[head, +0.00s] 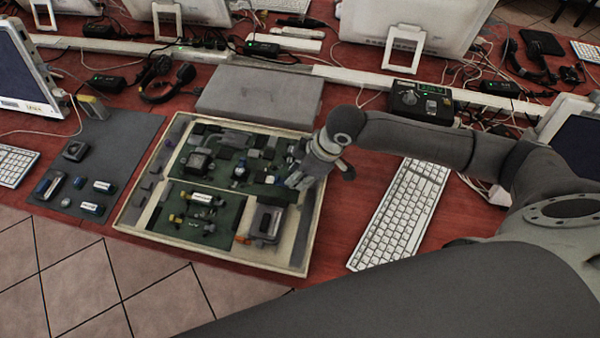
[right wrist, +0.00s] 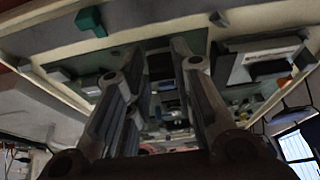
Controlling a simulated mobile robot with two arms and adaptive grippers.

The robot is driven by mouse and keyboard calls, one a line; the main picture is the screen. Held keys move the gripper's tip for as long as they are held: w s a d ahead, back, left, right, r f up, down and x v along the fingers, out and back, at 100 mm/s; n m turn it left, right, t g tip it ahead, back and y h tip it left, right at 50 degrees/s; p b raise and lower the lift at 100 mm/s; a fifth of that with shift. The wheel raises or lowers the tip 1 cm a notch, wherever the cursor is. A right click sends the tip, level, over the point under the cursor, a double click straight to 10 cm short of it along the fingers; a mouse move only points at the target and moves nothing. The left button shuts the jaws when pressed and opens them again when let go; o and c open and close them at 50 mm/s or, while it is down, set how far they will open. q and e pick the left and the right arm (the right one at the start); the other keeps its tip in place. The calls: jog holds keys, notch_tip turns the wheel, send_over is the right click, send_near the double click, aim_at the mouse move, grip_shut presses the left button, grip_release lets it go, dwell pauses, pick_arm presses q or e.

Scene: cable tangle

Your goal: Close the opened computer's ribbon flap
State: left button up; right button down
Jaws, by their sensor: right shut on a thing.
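The opened computer (head: 128,216) lies flat on the red table as a shallow cream-walled case with green boards and several small parts inside. My right gripper (head: 296,181) reaches in from the right and points down at the right edge of the upper green board (head: 222,168). In the right wrist view its fingers (right wrist: 158,60) are shut on a small dark part among the board's components. The fingers and shadow hide most of that part, so I cannot make out the ribbon flap's shape or angle. My left gripper is not in view.
A dark mat (head: 130,135) with several small parts lies left of the case. A grey panel (head: 262,95) lies behind it. A white keyboard (head: 402,212) is to the right, and a black box (head: 420,100) stands farther back. Cables and headsets crowd the back.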

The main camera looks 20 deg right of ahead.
jog(key=shift+w+a+r+g+h+p, duration=0.25)
jog(key=shift+a+g+h+p, duration=0.35)
jog(key=shift+p, duration=1.45)
jog(key=shift+w+a+r+g+h+p, duration=0.3)
jog(key=shift+h+p, duration=0.6)
jog(key=shift+p, duration=1.1)
jog(key=shift+f+g+h+p, duration=0.3)
jog(key=shift+g+h+p, duration=0.2)
jog(key=shift+h+p, duration=0.1)
jog(key=shift+w+a+f+g+h+p, duration=0.2)
jog(key=shift+g+h+p, duration=0.15)
jog(key=shift+h, duration=0.25)
jog(key=c, duration=1.4)
grip_release()
jog(key=shift+f, duration=0.1)
jog(key=shift+o, duration=0.2)
